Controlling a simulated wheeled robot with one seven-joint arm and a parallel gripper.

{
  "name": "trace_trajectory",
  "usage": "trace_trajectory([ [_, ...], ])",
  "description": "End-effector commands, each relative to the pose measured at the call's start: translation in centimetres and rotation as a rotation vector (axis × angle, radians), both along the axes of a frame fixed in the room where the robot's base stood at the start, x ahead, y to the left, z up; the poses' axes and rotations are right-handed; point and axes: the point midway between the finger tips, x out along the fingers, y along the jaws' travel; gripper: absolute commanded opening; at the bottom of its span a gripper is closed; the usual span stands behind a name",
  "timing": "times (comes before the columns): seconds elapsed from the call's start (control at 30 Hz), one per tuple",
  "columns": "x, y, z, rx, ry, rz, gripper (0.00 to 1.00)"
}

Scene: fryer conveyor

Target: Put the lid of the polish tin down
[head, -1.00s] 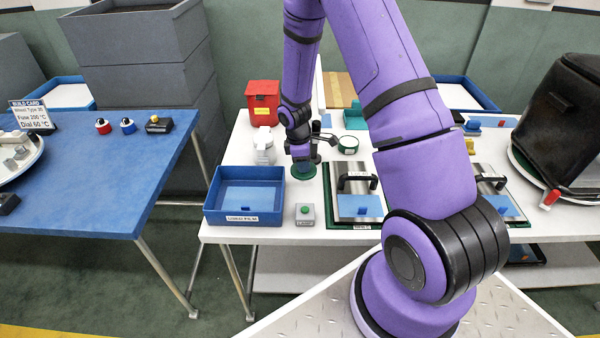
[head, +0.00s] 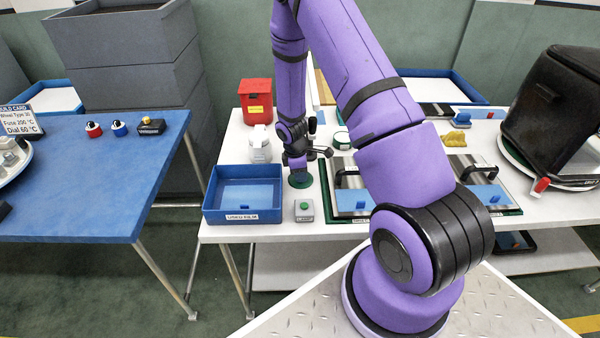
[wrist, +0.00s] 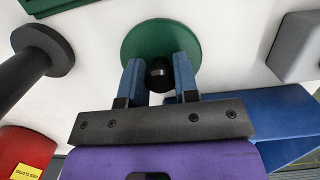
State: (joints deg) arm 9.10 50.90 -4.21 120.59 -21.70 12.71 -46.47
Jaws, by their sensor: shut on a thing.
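The lid is a flat dark green disc (wrist: 158,38) with a black knob (wrist: 159,75) in the wrist view. My gripper (wrist: 158,78) is shut on the knob, one blue finger on each side. In the head view the lid (head: 301,181) is low over the white table, between the blue bin and the green-edged plate. I cannot tell whether it touches the table. A small round white container with a green band (head: 341,140), perhaps the tin, stands farther back, right of my gripper (head: 297,168).
The blue bin (head: 243,215) is left of the lid, the grey button box (head: 304,211) in front. A white bottle (head: 260,150) and red bin (head: 256,103) stand behind. A black post (wrist: 30,65) is close by in the wrist view. Bare white table surrounds the lid.

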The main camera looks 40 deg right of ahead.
Motion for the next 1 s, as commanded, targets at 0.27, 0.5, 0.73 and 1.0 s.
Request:
trace_trajectory([
  [0.27, 0.0, 0.0, -0.1, 0.0, 0.0, 0.0, 0.54],
  [0.5, 0.0, 0.0, 0.3, 0.0, 0.0, 0.0, 0.54],
  [0.73, 0.3, 0.4, 3.4, 0.0, -0.004, -0.001, 0.54],
  [1.0, 0.8, 1.0, 8.3, 0.0, -0.004, -0.001, 0.54],
])
